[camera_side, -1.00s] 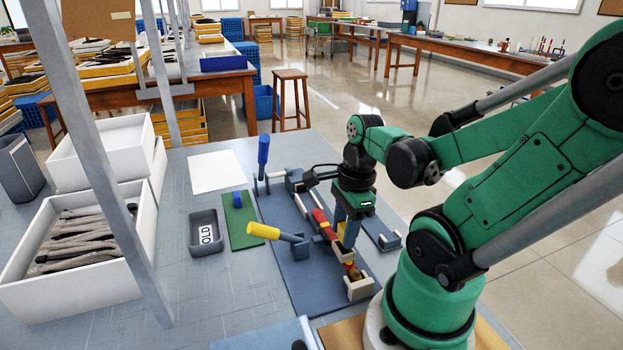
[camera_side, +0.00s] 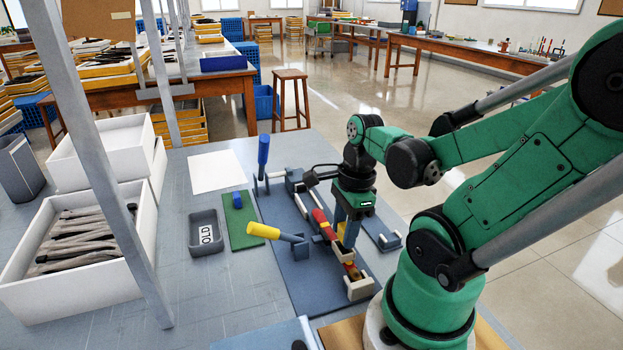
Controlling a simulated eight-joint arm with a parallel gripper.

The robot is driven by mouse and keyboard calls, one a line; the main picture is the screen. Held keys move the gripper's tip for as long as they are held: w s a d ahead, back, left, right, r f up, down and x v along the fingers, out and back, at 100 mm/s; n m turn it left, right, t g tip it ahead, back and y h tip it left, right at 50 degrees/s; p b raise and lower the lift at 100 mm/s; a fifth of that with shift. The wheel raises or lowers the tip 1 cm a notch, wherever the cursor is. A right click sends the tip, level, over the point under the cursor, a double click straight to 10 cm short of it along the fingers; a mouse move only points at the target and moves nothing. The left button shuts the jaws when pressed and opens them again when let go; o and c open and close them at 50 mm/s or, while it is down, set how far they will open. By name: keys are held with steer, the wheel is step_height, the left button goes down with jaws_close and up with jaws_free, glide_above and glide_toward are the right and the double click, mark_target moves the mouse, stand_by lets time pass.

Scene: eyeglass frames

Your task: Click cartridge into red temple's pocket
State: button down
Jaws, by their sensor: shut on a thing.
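The red temple (camera_side: 320,218) lies in a fixture on the blue base plate (camera_side: 297,275). A reddish-brown part (camera_side: 354,271) shows at the near end of the same fixture. My gripper (camera_side: 346,244) points down over the fixture between these two parts, with its fingers low at the work. It is shut on a small piece, likely the cartridge, which its fingers mostly hide. A little yellow shows beside the fingers. The pocket is hidden, so I cannot tell whether the piece is in it.
A yellow-handled lever (camera_side: 264,231) and an upright blue-handled lever (camera_side: 263,151) stand on the fixture's left. A green mat (camera_side: 243,235) holds a small blue block (camera_side: 237,200). A grey tray (camera_side: 206,249) labelled OLD and a white bin (camera_side: 120,283) of dark temples are further left.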

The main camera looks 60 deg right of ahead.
steer(key=shift+f, duration=0.9)
steer(key=shift+c, duration=1.9)
jaws_free()
steer(key=shift+r, duration=0.15)
step_height(320, 180, up, 7)
steer(key=shift+s+d, duration=0.25)
steer(key=shift+d, duration=0.1)
